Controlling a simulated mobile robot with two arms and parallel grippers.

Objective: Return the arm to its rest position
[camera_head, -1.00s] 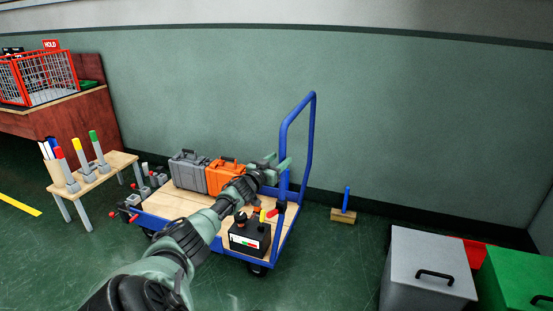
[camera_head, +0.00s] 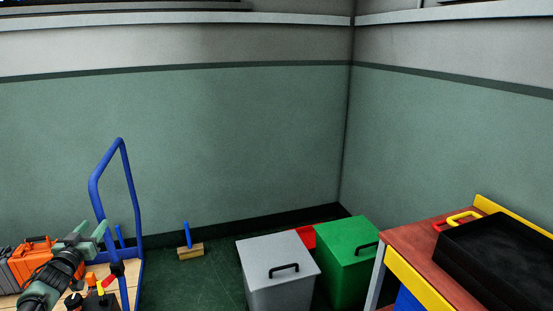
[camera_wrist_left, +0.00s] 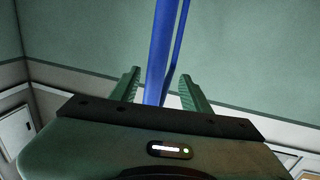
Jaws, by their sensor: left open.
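My left gripper (camera_head: 88,236) is at the lower left of the head view, above the cart bed and beside the blue cart handle (camera_head: 93,197). In the left wrist view its two green fingers (camera_wrist_left: 158,88) stand apart with nothing held between them. The blue handle bar (camera_wrist_left: 160,50) shows beyond and between the fingers in that view; whether it touches them I cannot tell. My left arm (camera_head: 45,285) reaches in from the lower left corner. My right gripper is in neither view.
An orange case (camera_head: 33,258) and a black box (camera_head: 95,300) with coloured knobs are on the cart. A wooden block with a blue peg (camera_head: 190,250), a grey bin (camera_head: 275,270) and a green bin (camera_head: 345,250) stand on the floor. A workbench (camera_head: 410,240) with a black tray (camera_head: 495,260) is at right.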

